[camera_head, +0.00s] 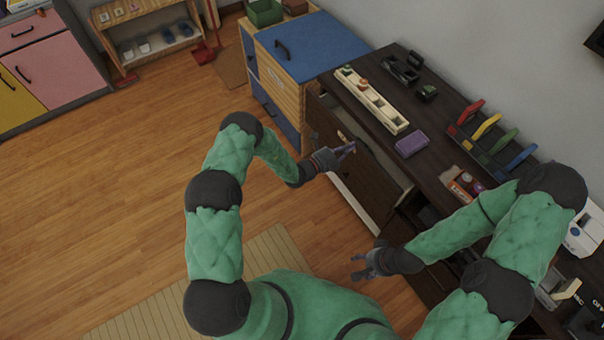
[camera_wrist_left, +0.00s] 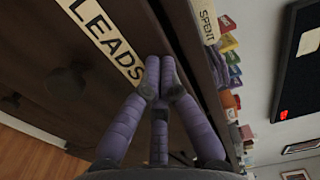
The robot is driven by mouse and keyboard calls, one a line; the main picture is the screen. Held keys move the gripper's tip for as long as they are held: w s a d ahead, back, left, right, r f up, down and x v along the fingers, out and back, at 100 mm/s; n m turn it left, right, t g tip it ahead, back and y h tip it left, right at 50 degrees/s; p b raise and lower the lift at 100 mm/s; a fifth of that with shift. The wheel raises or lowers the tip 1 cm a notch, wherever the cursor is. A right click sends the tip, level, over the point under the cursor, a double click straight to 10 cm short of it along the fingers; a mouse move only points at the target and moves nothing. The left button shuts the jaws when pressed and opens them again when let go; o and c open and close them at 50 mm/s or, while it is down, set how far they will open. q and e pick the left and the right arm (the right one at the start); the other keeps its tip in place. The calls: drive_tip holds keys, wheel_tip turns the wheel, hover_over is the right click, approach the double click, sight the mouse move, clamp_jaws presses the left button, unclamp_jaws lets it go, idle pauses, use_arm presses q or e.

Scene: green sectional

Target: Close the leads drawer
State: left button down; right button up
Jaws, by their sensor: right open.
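The leads drawer (camera_wrist_left: 60,40) shows its dark wooden front and a white "LEADS" label (camera_wrist_left: 108,35) in the left wrist view. In the head view, a drawer under the dark countertop appears pulled out, but its label cannot be read there. My left gripper (camera_head: 347,151) is at this drawer area. In the left wrist view its purple fingers (camera_wrist_left: 160,78) are together, with nothing visible between them, close to the end of the label. Whether they touch the front I cannot tell. My right gripper (camera_head: 362,267) is open and empty, lower and in front of the cabinet.
The dark countertop (camera_head: 440,178) carries a cream tray (camera_head: 372,100), a purple block (camera_head: 411,144) and a coloured rack (camera_head: 490,140). A blue-topped wooden cabinet (camera_head: 315,45) adjoins it. The wooden floor on the left is clear, with a striped mat (camera_head: 200,295) near my base.

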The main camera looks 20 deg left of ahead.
use_arm(q)
drive_tip(key=b+x, duration=0.1)
drive_tip(key=x, duration=0.5)
drive_tip(key=shift+w+r+b, duration=0.15)
drive_tip(key=shift+w+b, duration=0.1)
drive_tip(key=shift+b, duration=0.05)
use_arm(e)
drive_tip(key=shift+s+a+f, duration=0.1)
drive_tip(key=shift+f, duration=0.85)
use_arm(q)
drive_tip(key=shift+d, duration=0.1)
drive_tip(key=p, duration=0.4)
approach(358, 141)
drive_tip(key=a+f, duration=0.1)
drive_tip(key=f, duration=0.1)
drive_tip(key=shift+s+a+r, duration=0.2)
drive_tip(key=shift+s, duration=0.25)
use_arm(e)
drive_tip(key=r, duration=0.2)
drive_tip(key=s+r, duration=0.1)
drive_tip(key=r, duration=0.1)
